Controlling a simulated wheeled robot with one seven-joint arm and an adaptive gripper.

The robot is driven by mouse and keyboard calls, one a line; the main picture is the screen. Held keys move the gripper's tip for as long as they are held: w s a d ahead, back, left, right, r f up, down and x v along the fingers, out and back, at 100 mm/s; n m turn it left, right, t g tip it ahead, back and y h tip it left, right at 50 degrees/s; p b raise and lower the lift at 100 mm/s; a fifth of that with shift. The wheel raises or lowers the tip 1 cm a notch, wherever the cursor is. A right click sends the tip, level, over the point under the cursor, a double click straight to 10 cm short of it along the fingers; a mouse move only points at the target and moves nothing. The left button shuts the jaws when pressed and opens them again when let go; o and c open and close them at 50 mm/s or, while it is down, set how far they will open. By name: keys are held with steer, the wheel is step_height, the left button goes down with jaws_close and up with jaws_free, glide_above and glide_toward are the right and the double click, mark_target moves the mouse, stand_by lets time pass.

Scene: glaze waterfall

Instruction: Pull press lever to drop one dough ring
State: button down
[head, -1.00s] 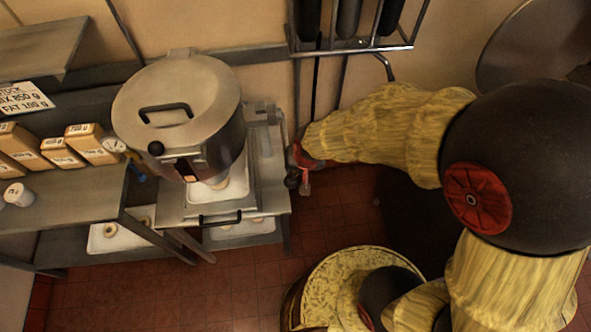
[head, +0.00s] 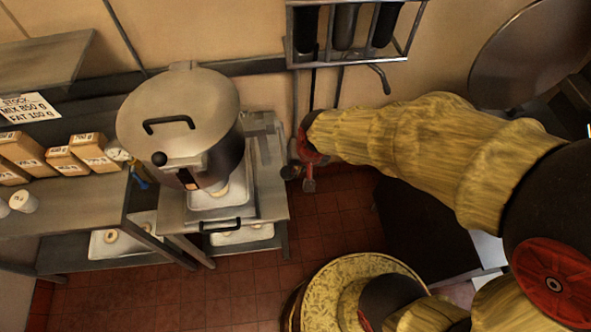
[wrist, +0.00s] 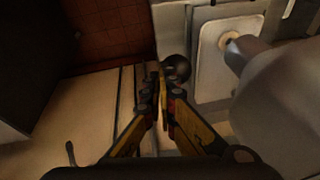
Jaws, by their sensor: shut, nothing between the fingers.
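The press is a large lidded metal pot (head: 185,115) on a metal stand, with a nozzle over a white tray (head: 228,190). In the wrist view the pot (wrist: 285,85) fills the right side, and a pale dough ring (wrist: 229,39) shows on the tray by the nozzle. A black ball knob (head: 291,172), seemingly the lever's end, is right of the stand; it also shows in the wrist view (wrist: 177,68). My gripper (head: 307,180) is shut and empty beside the knob. In the wrist view its fingertips (wrist: 161,76) are just left of the knob; contact is unclear.
A shelf with brown boxes (head: 93,150) stands at left. A lower tray (head: 115,243) holds pale rings. A wall rack (head: 350,57) hangs above my arm. Red tiled floor (head: 190,295) is open in front.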

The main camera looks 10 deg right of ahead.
steer(key=v, duration=0.4)
steer(key=shift+s, duration=0.4)
steer(key=shift+d, duration=0.1)
stand_by(0.9)
